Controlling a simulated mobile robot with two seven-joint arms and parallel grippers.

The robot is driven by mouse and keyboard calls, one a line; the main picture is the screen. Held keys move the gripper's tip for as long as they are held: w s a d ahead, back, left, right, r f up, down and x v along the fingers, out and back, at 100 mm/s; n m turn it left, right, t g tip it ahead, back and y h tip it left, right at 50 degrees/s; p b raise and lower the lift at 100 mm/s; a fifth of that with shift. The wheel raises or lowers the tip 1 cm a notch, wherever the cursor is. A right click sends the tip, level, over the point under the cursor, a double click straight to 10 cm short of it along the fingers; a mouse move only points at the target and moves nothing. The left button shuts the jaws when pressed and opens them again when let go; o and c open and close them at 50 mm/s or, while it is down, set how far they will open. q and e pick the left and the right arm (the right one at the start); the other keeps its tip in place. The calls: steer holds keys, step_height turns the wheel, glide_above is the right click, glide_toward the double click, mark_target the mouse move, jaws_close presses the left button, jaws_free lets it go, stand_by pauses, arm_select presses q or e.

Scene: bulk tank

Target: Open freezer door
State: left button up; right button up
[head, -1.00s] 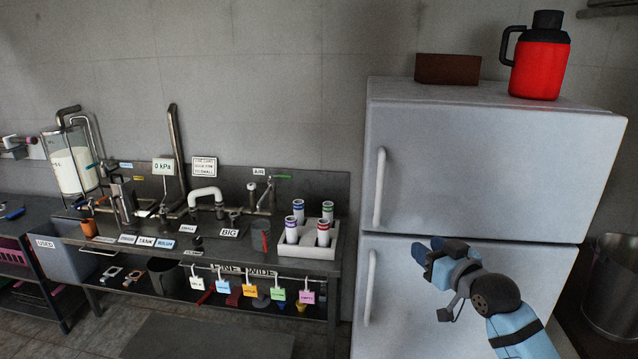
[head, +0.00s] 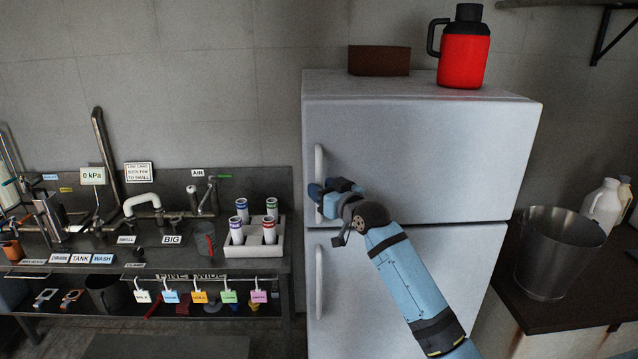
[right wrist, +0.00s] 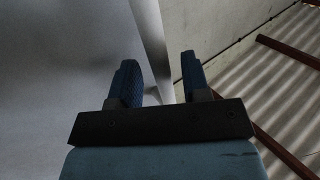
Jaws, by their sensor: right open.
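The fridge-freezer is pale grey, with an upper door (head: 420,150) and a lower door (head: 350,290), both closed. The upper door has a vertical handle (head: 319,165) at its left edge. My right gripper (head: 323,195) is at the lower part of this handle, which it partly hides. In the right wrist view the gripper (right wrist: 160,78) is open, with a pale upright bar (right wrist: 152,40), seemingly the handle, between its fingers; I cannot tell whether they touch it. The lower door has its own handle (head: 319,282). My left gripper is not in view.
A red jug (head: 464,55) and a brown box (head: 379,60) stand on top of the fridge. A steel bench (head: 150,265) with pipes and a rack of tubes (head: 253,240) is to the left. A metal bucket (head: 552,255) stands on a counter to the right.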

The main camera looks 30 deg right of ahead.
steer(key=shift+w, duration=0.8)
jaws_close()
steer(key=shift+s+a+f, duration=0.1)
steer(key=shift+s+a, duration=0.05)
